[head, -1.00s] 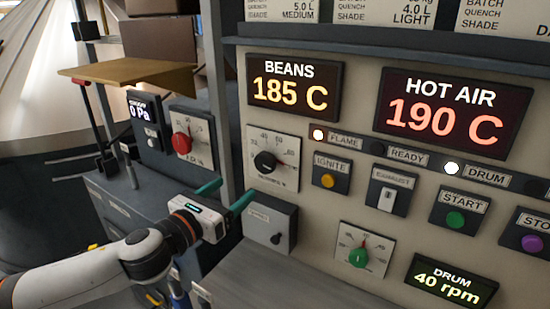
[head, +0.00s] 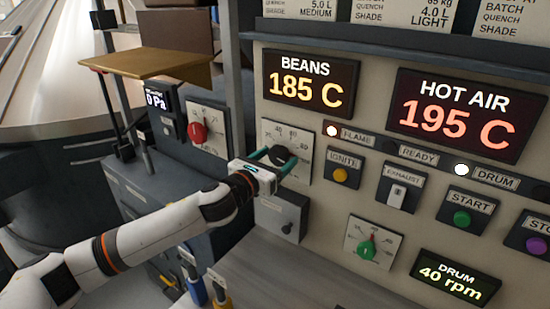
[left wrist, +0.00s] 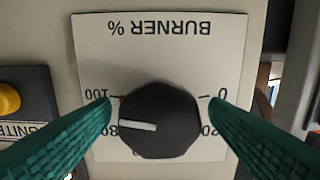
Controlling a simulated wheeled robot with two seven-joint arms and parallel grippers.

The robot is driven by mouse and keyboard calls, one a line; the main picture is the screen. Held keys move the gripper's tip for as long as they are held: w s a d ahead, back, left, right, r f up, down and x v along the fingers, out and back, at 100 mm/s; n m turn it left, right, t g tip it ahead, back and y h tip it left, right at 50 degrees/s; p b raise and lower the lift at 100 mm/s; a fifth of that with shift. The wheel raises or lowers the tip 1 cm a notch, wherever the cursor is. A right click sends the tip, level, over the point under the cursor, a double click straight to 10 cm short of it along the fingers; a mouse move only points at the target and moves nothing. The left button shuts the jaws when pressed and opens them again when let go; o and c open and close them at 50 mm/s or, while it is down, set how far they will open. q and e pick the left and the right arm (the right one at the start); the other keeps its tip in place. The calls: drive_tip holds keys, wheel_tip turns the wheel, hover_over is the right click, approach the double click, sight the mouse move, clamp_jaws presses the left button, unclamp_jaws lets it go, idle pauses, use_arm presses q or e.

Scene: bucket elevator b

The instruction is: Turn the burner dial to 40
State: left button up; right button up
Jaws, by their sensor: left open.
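The burner dial (head: 281,156) is a black round knob on a white scale plate on the panel. In the left wrist view the dial (left wrist: 160,120) shows upside down, under the word BURNER %. My left gripper (head: 276,158) is at the dial, open. In the wrist view its green fingers (left wrist: 161,104) stand on either side of the knob, with small gaps seen near the tips.
Below the burner plate is a grey box with a small knob (head: 288,227). The yellow ignite button (head: 340,175) is close on the right. A red dial (head: 198,132) is at left, a green dial (head: 367,248) at lower right. The hot air display (head: 458,112) reads 195 C.

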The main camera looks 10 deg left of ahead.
drive_tip(key=shift+d, duration=0.1)
use_arm(q)
drive_tip(key=c, duration=1)
drive_tip(key=shift+o, duration=0.2)
use_arm(e)
drive_tip(key=shift+s+d, duration=0.2)
drive_tip(key=shift+s, duration=0.05)
